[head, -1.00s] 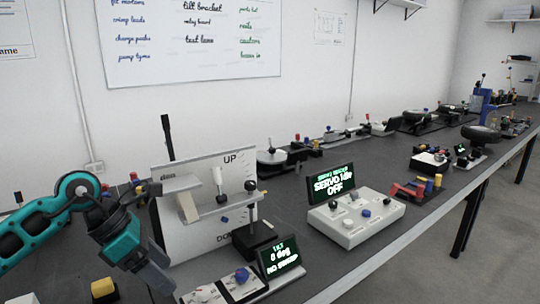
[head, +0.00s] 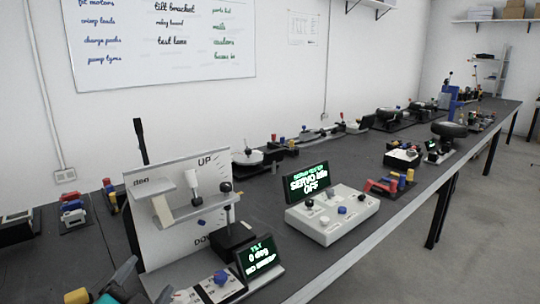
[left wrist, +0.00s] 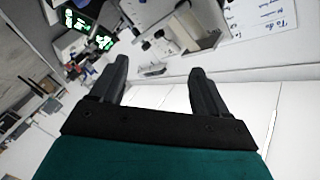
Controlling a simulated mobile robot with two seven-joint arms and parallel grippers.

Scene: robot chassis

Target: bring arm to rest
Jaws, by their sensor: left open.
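My left gripper (head: 135,280) shows only in part at the bottom left edge of the head view, with grey fingers and a bit of teal. In the left wrist view its two dark fingers (left wrist: 156,74) stand apart with nothing between them. The gripper is in front of the white tilt panel (head: 160,235) marked UP, apart from it as far as I can tell. The rest of my left arm is out of the head view. My right gripper is in neither view.
A tilt display (head: 260,257) reads 0 deg beside a small control box (head: 222,284). A white control box (head: 332,216) carries a display (head: 308,184) reading SERVO and OFF. A yellow block (head: 77,296) sits at the bottom left. The long dark bench runs back right; open floor (head: 480,225) lies beyond its edge.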

